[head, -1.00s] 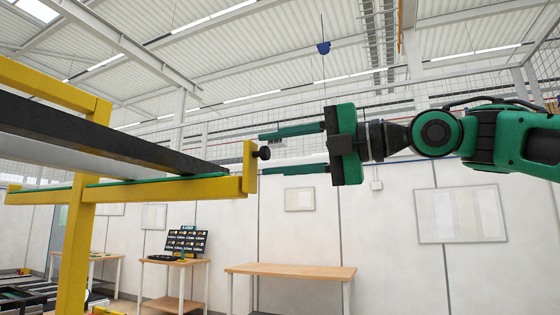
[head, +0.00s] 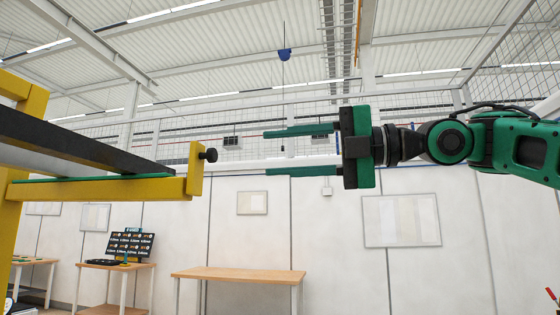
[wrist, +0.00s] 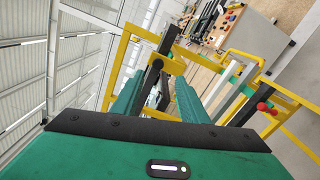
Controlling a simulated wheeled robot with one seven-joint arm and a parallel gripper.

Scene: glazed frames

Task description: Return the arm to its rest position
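My gripper (head: 268,152) is stretched out to the left in the head view, with its two green fingers apart and nothing between them. It is open and empty. The green arm runs from it to the right edge. In the wrist view my gripper (wrist: 155,95) shows its two fingers apart, pointing towards a yellow frame. A clear gap lies between the fingertips and the frame's end in the head view.
A yellow frame (head: 110,190) with a dark bar (head: 80,147) and a black knob (head: 208,155) stands at the left. A wooden table (head: 238,274) and a display board (head: 131,246) stand farther back, by a white wall. The wrist view shows a red knob (wrist: 262,106).

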